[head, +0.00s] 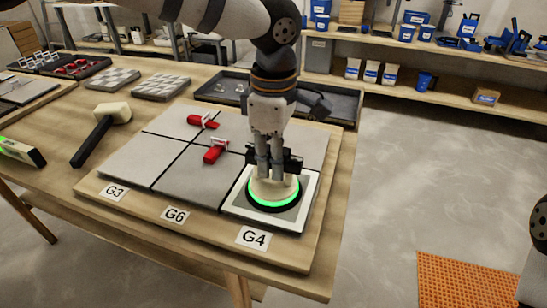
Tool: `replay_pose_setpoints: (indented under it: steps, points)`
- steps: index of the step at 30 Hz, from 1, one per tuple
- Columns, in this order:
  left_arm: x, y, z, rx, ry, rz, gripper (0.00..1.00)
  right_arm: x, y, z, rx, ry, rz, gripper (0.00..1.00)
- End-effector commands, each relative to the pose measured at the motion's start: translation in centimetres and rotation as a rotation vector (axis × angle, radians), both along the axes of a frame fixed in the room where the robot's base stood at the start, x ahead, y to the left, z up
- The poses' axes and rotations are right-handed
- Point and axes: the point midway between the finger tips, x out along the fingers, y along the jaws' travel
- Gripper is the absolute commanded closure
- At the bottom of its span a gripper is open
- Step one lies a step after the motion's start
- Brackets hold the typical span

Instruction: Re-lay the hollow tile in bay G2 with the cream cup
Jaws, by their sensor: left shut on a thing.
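My left gripper (268,170) reaches down from above and is shut on the cream cup (274,188). The cup has a dark base with a glowing green ring and sits upright on a grey tile with a broad white border (236,206), at the front right of the tiled board (300,250). The label in front of this bay reads G4 (253,238). The other front labels read G3 (113,191) and G6 (175,215). I see no G2 label. My arm hides part of the back right tiles. My right gripper is out of view.
Two red clips (203,121) (216,151) stand at tile joints. A mallet (110,115) and a spirit level (20,150) lie left of the board. A dark tray (338,101) is behind it. An orange mat (465,283) lies on the floor at right.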

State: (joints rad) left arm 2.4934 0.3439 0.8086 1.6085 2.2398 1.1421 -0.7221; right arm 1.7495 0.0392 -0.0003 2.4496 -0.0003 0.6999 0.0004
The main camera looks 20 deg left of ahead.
Motion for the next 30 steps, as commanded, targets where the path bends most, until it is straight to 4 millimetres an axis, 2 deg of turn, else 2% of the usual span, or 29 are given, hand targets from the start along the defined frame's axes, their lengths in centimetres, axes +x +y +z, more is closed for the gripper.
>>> replay_pose_setpoints:
  steps: [13, 30]
  points:
    - [0.0, 0.0, 0.2, -0.001, -0.002, 0.0, 1.0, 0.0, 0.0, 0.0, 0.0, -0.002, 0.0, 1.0]
    - [0.0, 0.0, 4.7, -0.001, -0.008, 0.0, 1.0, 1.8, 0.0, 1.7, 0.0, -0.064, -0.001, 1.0]
